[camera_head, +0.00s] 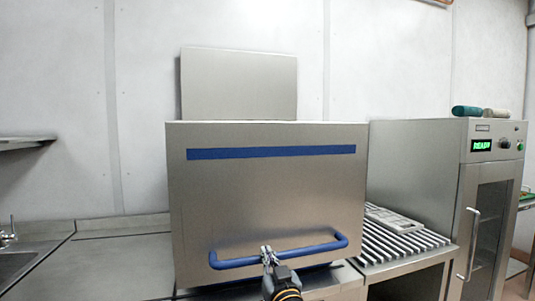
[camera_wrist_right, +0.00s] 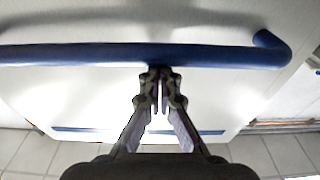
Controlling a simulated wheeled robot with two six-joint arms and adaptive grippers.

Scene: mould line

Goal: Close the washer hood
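The washer hood (camera_head: 270,195) is a large steel box with a blue stripe across its upper front. Its blue bar handle (camera_head: 320,247) runs along the lower front. The hood's lower edge looks near counter level; I cannot tell whether a gap is left under it. My right gripper (camera_head: 267,252) is at the handle, a little left of its middle. In the right wrist view, the gripper's fingers (camera_wrist_right: 160,75) are close together side by side. Their tips meet the bar (camera_wrist_right: 95,54) and do not straddle it. My left gripper is not in view.
A steel panel (camera_head: 240,85) rises behind the hood. To the right are a slatted rack (camera_head: 400,243) with a grey tray (camera_head: 393,218) and a cabinet (camera_head: 420,160) whose display reads READY. A clear counter (camera_head: 115,265) and a sink (camera_head: 15,263) are at the left.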

